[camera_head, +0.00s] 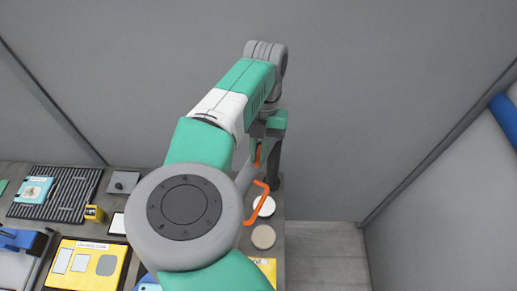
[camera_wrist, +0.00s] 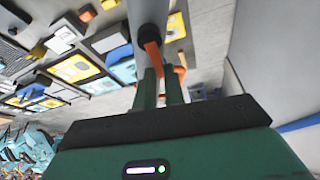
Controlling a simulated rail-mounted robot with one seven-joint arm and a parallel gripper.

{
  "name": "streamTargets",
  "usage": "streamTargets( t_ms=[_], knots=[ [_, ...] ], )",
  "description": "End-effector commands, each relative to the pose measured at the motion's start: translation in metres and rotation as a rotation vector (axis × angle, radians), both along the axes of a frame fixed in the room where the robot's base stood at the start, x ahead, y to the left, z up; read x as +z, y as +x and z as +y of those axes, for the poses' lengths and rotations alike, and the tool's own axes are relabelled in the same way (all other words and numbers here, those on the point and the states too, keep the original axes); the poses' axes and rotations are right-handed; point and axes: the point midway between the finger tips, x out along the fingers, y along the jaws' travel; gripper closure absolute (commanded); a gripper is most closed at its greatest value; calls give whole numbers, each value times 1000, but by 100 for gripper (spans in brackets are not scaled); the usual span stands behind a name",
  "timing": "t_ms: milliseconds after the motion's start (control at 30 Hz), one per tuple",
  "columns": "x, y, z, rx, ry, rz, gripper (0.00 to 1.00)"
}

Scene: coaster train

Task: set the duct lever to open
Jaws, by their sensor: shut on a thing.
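The duct lever is an orange bar (camera_wrist: 152,55) that comes out of a dark collar on a grey pipe (camera_wrist: 148,14) in the wrist view. My gripper (camera_wrist: 160,80) has its two green fingers around the orange bar and is shut on it. The pipe is mostly hidden behind my arm there. I cannot read any open or closed marking for the lever.
A bent orange handle (camera_head: 259,203) stands just below my gripper in the head view. A white disc (camera_head: 263,207) and a beige disc (camera_head: 263,237) lie on the grey counter. A yellow panel (camera_head: 88,265) and black grille (camera_head: 72,195) are at left. Grey walls stand behind and right.

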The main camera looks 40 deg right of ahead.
Motion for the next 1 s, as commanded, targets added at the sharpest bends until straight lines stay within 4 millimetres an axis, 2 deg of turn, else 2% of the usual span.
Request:
streamTargets(
  t_ms=[133, 167, 267, 567, 833, 1000],
  knots=[
    [1, 0, 0, 0, -1, -1, 100],
    [1, 0, 0, 0, -1, -1, 85],
    [1, 0, 0, 0, -1, -1, 67],
    [3, 1, -1, 1, -1, -1, 67],
    [49, 14, -17, 1, -1, -3, 67],
    [69, 19, -22, 1, -1, -2, 67]
  ],
)
